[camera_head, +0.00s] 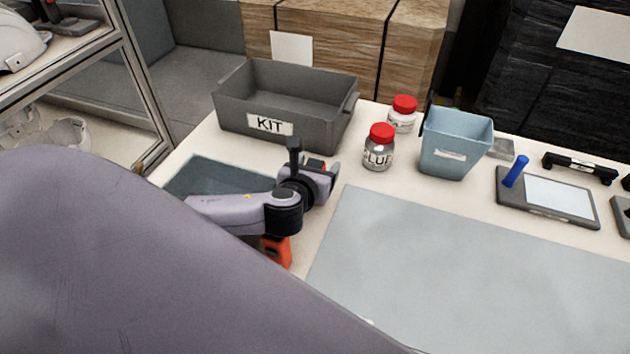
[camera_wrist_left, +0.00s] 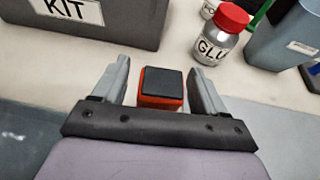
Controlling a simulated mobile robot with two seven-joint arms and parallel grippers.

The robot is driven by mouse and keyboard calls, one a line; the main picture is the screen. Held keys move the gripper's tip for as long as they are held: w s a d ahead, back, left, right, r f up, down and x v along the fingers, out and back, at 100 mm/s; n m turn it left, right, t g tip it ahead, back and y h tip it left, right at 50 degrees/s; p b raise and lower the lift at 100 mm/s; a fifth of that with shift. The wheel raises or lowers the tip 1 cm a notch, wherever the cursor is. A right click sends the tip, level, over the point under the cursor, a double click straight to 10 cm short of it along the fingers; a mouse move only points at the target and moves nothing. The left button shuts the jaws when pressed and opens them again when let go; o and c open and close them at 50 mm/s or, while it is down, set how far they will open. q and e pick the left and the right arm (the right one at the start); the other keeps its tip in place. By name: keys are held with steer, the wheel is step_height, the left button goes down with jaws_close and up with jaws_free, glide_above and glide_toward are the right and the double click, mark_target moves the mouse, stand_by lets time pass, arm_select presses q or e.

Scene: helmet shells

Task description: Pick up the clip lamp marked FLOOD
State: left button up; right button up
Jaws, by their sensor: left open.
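A small red-orange block-like thing with a black top (camera_wrist_left: 161,88) stands between the fingers of my left gripper (camera_wrist_left: 160,68) in the left wrist view. A gap shows on each side of it, so the open fingers are around it but apart from it. No FLOOD marking is readable, so I cannot tell whether it is the lamp. In the head view my left gripper (camera_head: 322,174) is over the table in front of the KIT bin, with a bit of red behind it. An orange thing (camera_head: 278,250) shows below my left wrist, mostly hidden. My right gripper is not in view.
The grey KIT bin (camera_head: 228,128) stands behind. A GLU-labelled jar (camera_head: 378,152), another red-capped jar (camera_head: 402,118) and a blue bin (camera_head: 455,160) stand to the right. A blue-grey tray (camera_head: 205,178) is partly hidden by my arm. The grey mat (camera_head: 470,270) is clear.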

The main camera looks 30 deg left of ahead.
arm_select(q)
steer(key=shift+w+a+f, duration=0.1)
steer(key=shift+w+f, duration=0.1)
steer(key=shift+w, duration=0.15)
steer(key=c, duration=1.1)
